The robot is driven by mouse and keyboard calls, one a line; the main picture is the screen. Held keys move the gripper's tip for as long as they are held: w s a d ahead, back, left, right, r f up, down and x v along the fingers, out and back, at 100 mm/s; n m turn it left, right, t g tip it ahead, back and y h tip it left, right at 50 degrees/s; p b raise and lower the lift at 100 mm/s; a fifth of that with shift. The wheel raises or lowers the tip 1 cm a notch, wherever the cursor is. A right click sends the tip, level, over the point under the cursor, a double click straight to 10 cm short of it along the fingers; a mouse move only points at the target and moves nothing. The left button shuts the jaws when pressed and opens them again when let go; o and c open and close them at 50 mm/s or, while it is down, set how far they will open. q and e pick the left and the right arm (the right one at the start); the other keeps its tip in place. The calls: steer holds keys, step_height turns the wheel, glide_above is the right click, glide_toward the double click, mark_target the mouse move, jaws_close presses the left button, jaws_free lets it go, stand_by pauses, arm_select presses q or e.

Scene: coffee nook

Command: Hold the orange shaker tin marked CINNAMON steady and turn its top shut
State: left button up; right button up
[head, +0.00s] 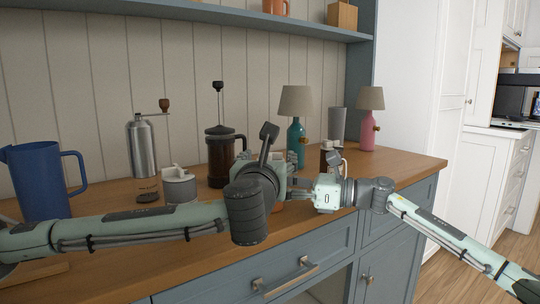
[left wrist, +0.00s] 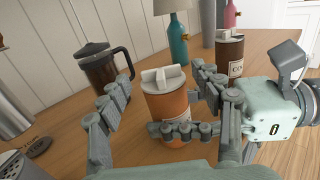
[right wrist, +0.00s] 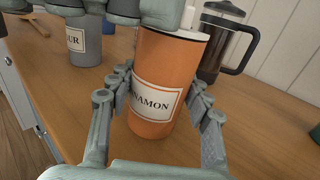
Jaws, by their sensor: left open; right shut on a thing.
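The orange tin marked CINNAMON (right wrist: 152,72) stands upright on the wooden counter, its label facing the right wrist camera. Its white top with a raised bar (left wrist: 163,78) shows in the left wrist view. My right gripper (right wrist: 160,95) is shut on the tin's body, one finger on each side. My left gripper (left wrist: 162,84) is open, with its fingers on either side of the white top and a visible gap on the left. In the head view the arms hide most of the tin; a sliver of orange (head: 277,207) shows. I cannot tell how far the top is turned.
A French press (head: 221,160) stands behind the tin. A brown tin (left wrist: 231,54) is close to my right gripper. A grey tin (head: 180,186), grinder (head: 142,146) and blue jug (head: 40,180) stand left. Teal (head: 296,138) and pink (head: 367,130) lamps stand back right.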

mark_target(269, 155)
arm_select(q)
steer(key=shift+w+d, duration=0.15)
steer(key=shift+w, duration=1.3)
steer(key=shift+c, duration=0.4)
steer(key=c, duration=1.1)
steer(key=shift+c, duration=0.2)
steer(key=shift+h, duration=0.4)
steer(key=shift+w+a+f+m+g+h, duration=0.15)
steer(key=shift+m+g+h, duration=0.1)
steer(key=shift+m+h, duration=0.5)
steer(key=shift+s+a+r+m+g+h, duration=0.1)
steer(key=shift+m+g+h, duration=0.15)
steer(key=shift+m+h, duration=0.45)
steer(key=shift+m+g+h, duration=0.6)
steer(key=shift+m+h, duration=0.2)
steer(key=shift+h, duration=0.5)
steer(key=shift+m+g+h, duration=0.6)
steer(key=shift+m+h, duration=0.15)
steer(key=shift+h, duration=0.5)
